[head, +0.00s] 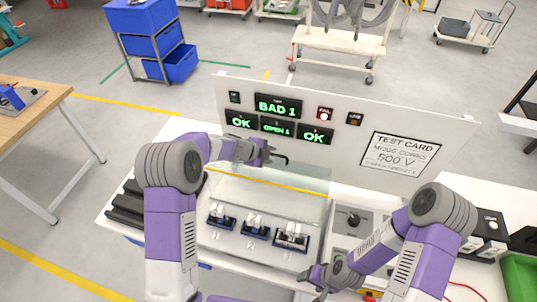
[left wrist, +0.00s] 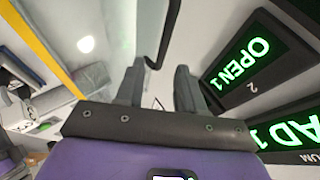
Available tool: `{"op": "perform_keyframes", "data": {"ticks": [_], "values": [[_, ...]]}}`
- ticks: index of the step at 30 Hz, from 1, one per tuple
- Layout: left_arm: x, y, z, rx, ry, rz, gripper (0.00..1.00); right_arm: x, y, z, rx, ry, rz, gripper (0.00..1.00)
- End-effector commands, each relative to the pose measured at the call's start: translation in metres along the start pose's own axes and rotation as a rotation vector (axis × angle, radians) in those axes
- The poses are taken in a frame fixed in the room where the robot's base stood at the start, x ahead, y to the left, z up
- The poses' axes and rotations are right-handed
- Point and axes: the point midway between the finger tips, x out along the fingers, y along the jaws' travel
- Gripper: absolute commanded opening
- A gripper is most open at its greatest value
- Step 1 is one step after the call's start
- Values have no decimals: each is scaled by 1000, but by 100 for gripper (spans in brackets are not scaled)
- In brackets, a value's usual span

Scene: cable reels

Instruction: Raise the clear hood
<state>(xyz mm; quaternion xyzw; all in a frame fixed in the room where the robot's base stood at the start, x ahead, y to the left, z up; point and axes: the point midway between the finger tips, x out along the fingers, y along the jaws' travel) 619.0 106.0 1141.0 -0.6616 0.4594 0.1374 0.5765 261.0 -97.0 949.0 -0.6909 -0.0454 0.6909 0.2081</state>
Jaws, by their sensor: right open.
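The clear hood (head: 290,174) is a see-through cover with a yellow strip along one edge, on the test bench below the display panel. I cannot tell how far it is tilted. My left gripper (head: 264,153) is at its upper edge, in front of the panel. In the left wrist view the left fingers (left wrist: 158,88) stand apart, with a dark bent rod (left wrist: 168,35) near the gap between their tips; contact is unclear. My right gripper (head: 325,279) is open and empty, low over the front of the bench.
The upright panel (head: 345,95) with lit displays stands close behind my left gripper. Several blue sockets with white parts (head: 255,224) sit in the hood's area. A grey box with a black knob (head: 352,220) is to the right, and dark bars (head: 128,203) are to the left.

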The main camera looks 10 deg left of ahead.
Motion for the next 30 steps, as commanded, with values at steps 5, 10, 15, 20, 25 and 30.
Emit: {"op": "perform_keyframes", "data": {"ticks": [5,10,15,20,25,30], "values": [[-15,-1,0,1,-2,-1,38,-1,0,0,0,0,0,68],[-45,-2,-1,2,-1,-3,38,-3,-1,0,0,0,0,68],[-67,-2,-2,2,1,-3,38,-5,-2,0,0,0,0,68],[-75,-1,-2,1,1,-1,38,-5,-2,0,0,0,0,68],[-76,-1,-2,1,1,-1,38,-5,-2,0,0,0,0,68],[-75,-1,-2,1,1,-1,38,-5,-2,0,0,0,0,68]]}}
